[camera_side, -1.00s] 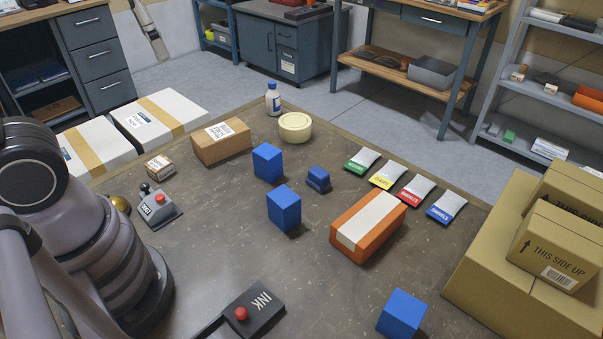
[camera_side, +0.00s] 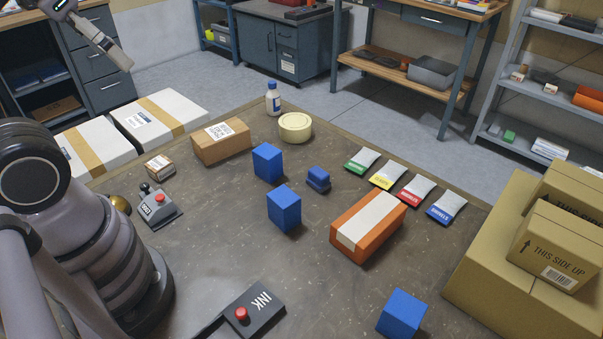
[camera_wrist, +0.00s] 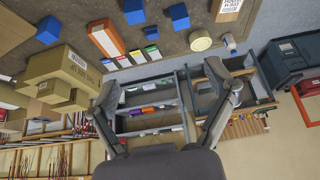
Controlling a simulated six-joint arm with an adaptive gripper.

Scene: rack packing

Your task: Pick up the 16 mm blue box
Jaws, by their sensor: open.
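Several blue boxes stand on the dark table: one (camera_side: 267,162) at the back, one (camera_side: 284,208) in the middle, a small low one (camera_side: 318,179) to the right of these, and one (camera_side: 402,314) at the front right. I cannot tell by sight which is 16 mm. In the wrist view the small one (camera_wrist: 153,32) and the others (camera_wrist: 134,12) (camera_wrist: 179,16) (camera_wrist: 48,32) lie along the top. My gripper (camera_wrist: 172,88) is open and empty, its fingers wide apart. Part of it (camera_side: 118,55) shows high at the upper left in the side view, far from the boxes.
An orange box (camera_side: 350,244) with a white band lies right of the middle boxes, near several coloured packets (camera_side: 404,193). Large cartons (camera_side: 520,285) stand at the right.

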